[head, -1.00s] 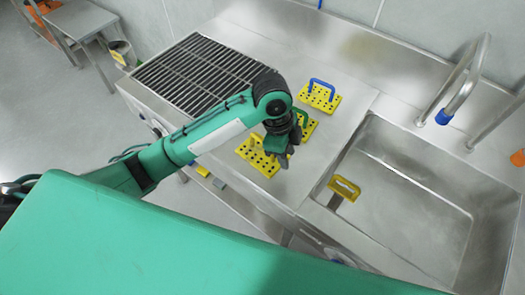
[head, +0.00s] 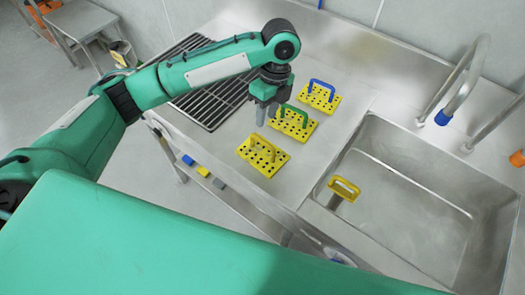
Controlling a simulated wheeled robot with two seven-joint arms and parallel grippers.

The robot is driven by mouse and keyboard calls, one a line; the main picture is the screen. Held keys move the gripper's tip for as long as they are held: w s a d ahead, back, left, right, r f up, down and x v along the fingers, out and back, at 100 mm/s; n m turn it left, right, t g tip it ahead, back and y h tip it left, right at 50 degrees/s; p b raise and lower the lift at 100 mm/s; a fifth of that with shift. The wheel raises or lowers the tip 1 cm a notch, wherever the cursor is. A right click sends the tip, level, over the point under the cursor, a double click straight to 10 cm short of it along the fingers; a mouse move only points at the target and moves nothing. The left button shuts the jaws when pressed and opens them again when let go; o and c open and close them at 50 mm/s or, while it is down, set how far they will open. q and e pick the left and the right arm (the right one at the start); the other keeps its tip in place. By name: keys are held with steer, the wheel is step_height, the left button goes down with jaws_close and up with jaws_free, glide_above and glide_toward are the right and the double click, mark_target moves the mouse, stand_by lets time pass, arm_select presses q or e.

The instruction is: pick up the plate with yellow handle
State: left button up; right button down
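The plate with yellow handle (head: 263,156) is a yellow perforated plate lying flat on the steel counter, nearest the front edge, its handle standing up. My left gripper (head: 266,116) points down above and behind this plate, apart from it. Its two fingers show a gap with nothing between them. Behind lie a similar plate with a green handle (head: 293,123) and one with a blue handle (head: 319,96). My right gripper is out of view.
A sink (head: 400,205) with a yellow-handled item (head: 344,189) at its near-left side is on the right. A black grate (head: 205,104) lies at the left. A tap (head: 462,80) rises behind the sink. Small blue, yellow and grey items (head: 203,171) sit below the counter front.

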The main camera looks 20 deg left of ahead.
mark_target(262, 140)
arm_select(q)
steer(key=f+p, duration=0.1)
steer(key=f, duration=0.2)
steer(key=s+f, duration=0.1)
steer(key=f, duration=0.2)
steer(key=s+f+p, duration=0.1)
steer(key=f, duration=0.2)
steer(key=shift+s+a+f+p, duration=0.1)
steer(key=shift+a+f+p, duration=0.05)
steer(key=shift+a+p, duration=0.25)
steer(key=shift+f, duration=0.25)
jaws_close()
steer(key=shift+r, duration=0.1)
stand_by(0.6)
